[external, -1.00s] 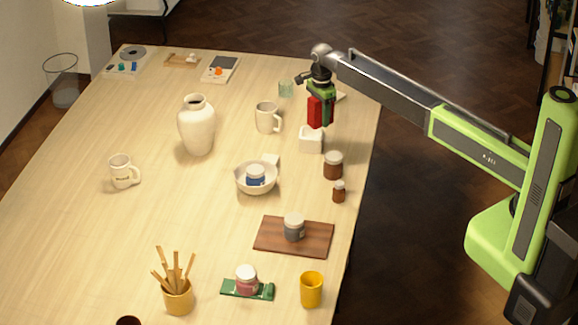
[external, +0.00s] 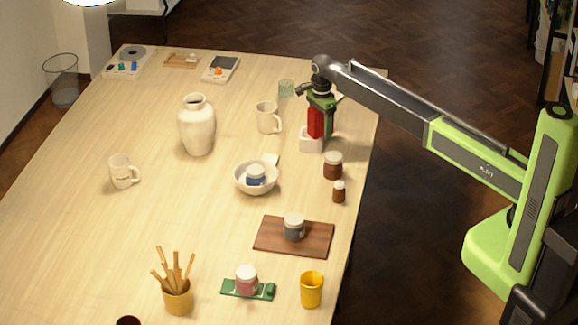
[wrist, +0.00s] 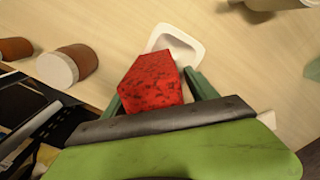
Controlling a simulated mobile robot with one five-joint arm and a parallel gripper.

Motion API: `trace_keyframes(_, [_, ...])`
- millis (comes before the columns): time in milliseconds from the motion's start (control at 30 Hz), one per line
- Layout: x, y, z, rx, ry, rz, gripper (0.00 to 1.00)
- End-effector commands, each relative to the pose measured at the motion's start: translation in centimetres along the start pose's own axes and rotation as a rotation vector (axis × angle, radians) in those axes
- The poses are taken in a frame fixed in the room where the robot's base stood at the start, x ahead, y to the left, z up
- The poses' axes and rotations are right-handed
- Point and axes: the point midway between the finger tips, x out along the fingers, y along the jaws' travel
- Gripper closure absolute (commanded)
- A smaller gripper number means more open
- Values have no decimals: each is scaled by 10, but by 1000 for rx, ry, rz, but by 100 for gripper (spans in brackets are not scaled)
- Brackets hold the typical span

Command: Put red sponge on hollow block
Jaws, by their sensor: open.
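The red sponge (external: 316,122) stands upright at the white hollow block (external: 310,146), its lower end at the block's top. In the wrist view the sponge (wrist: 152,84) covers the near part of the hollow block (wrist: 197,55), whose far rim and recess show. The exact contact under the sponge is hidden. My gripper (external: 321,124) is above the block, with its fingers around the sponge. In the wrist view my gripper (wrist: 155,90) is open, one green finger on each side of the sponge.
Two brown jars, a larger one (external: 333,165) and a smaller one (external: 339,191), stand just in front of the block. A mug (external: 267,118) and a white bowl (external: 256,180) holding a jar are to its left. The table's right edge is close by.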

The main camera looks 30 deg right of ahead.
Motion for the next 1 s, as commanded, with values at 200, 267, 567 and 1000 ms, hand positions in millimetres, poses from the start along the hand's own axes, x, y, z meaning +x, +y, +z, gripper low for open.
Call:
trace_keyframes(200, [-4,0,0,0,0,0,33])
trace_keyframes(267, [-8,0,0,0,0,0,33])
trace_keyframes(567, [-62,0,0,0,0,0,33])
trace_keyframes(1000, [-126,0,0,0,0,0,33])
